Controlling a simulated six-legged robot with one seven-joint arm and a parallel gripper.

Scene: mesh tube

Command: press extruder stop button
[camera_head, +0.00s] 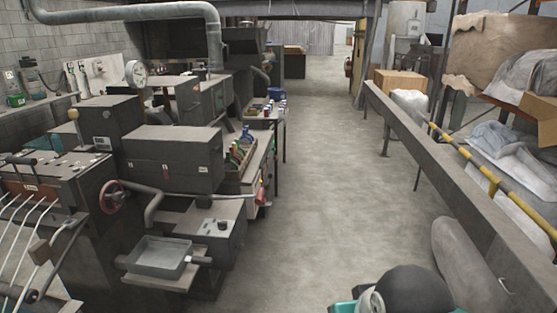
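The dark grey extruder machine (170,160) stands along the left side, with a red handwheel (112,197) on its front. A low box (205,232) with a small dark knob (222,225) on top sits at its near right. A small red part (261,194) shows at the right side of the machine's bench; I cannot tell whether it is the stop button. A dark rounded shape with teal and grey parts at the bottom right looks like part of my own arm. No gripper fingers show.
A wide concrete aisle (325,190) runs clear down the middle. A long grey rail (440,175) bounds it on the right, beside shelves with cloth and boxes. A metal tray (160,257) juts out at the machine's near end. Small bottles (240,150) stand in a bench tray.

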